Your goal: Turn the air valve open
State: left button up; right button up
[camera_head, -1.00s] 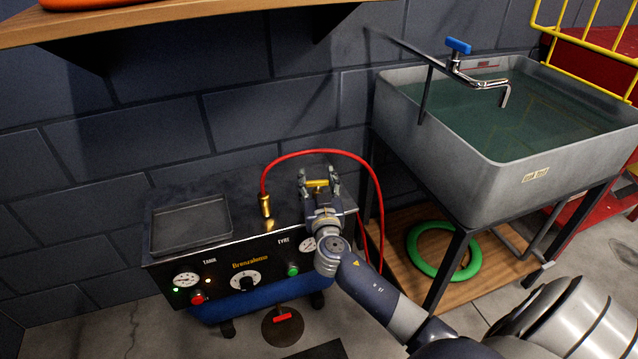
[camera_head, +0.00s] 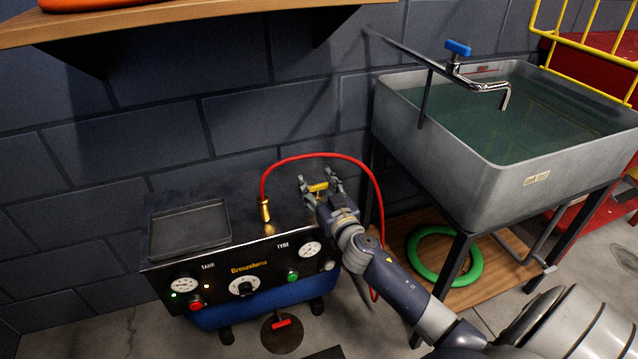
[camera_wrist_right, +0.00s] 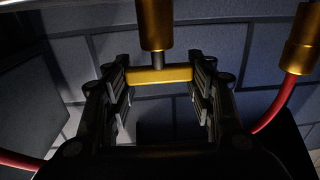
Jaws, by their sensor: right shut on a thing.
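The air valve's yellow bar handle (camera_head: 318,188) is at the back right of the compressor's (camera_head: 215,306) top. In the right wrist view the handle (camera_wrist_right: 160,76) lies crosswise below a brass body (camera_wrist_right: 155,25), joined by a short dark stem. My right gripper (camera_head: 321,180) is shut on the handle, one finger at each end of the bar; this also shows in the right wrist view. In the head view the gripper and wrist hide most of the valve body. My left gripper is not in view.
A red hose (camera_head: 330,157) arches from a brass fitting (camera_head: 264,210) over and behind my right gripper. A dark tray (camera_head: 190,250) sits left on the compressor. Gauges and buttons line its front. A grey sink (camera_head: 480,177) stands close on the right, a green ring (camera_head: 470,283) below it.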

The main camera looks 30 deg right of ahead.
jog(key=o, duration=1.1)
jog(key=shift+s, duration=0.3)
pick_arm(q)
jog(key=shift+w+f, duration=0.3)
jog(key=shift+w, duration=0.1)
pick_arm(e)
jog(key=s, duration=0.3)
jog(key=s+a, duration=0.1)
jog(key=s, duration=0.3)
jog(key=s+a, duration=0.1)
jog(key=s, duration=0.3)
jog(key=shift+s+a, duration=0.1)
jog(key=shift+s, duration=0.1)
